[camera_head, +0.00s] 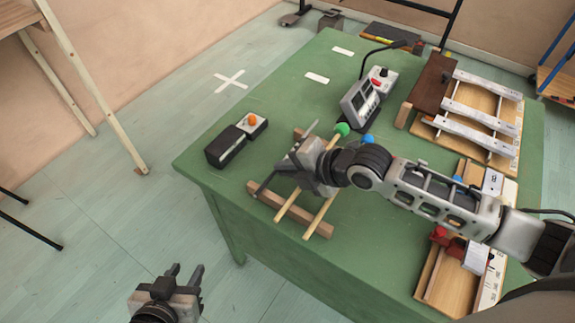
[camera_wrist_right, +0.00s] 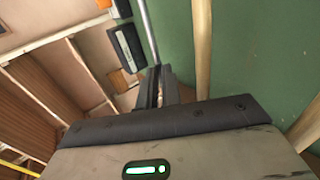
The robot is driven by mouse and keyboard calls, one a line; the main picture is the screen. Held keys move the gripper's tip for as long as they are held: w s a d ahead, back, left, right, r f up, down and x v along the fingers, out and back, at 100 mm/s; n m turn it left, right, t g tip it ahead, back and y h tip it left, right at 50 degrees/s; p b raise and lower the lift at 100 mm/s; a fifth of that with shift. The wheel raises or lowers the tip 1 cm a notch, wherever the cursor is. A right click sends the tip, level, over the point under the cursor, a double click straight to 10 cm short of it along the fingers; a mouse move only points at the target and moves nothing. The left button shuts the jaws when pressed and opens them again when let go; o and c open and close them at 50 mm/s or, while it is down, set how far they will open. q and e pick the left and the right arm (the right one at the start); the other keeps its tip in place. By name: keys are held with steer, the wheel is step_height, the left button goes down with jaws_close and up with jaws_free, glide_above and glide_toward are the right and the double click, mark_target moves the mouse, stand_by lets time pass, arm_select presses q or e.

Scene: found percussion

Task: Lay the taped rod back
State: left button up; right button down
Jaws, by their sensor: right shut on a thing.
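My right gripper (camera_head: 282,172) is low over the stick rest on the green table (camera_head: 225,150). It is shut on a thin grey rod, the likely taped rod (camera_wrist_right: 147,28), which runs up from the fingertips in the right wrist view; no tape can be made out. In the head view the rod's end (camera_head: 312,127) shows past the gripper. Two pale wooden sticks (camera_head: 320,217) lie beside it across the rest's front wooden bar (camera_head: 274,202). Whether the rod touches the rest is hidden. My left gripper (camera_head: 185,272) is open and empty, off the table at lower left.
A green ball (camera_head: 342,129) and a blue ball (camera_head: 366,140) are close to my right wrist. A black box with an orange knob (camera_head: 236,139) stands left, and a grey device (camera_head: 366,96) behind. Wooden frames with metal bars (camera_head: 481,115) fill the right side.

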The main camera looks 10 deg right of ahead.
steer(key=shift+f, duration=0.15)
steer(key=c, duration=1.5)
jaws_free()
steer(key=shift+d, duration=0.1)
steer(key=v, duration=1.6)
steer(key=shift+w, duration=0.15)
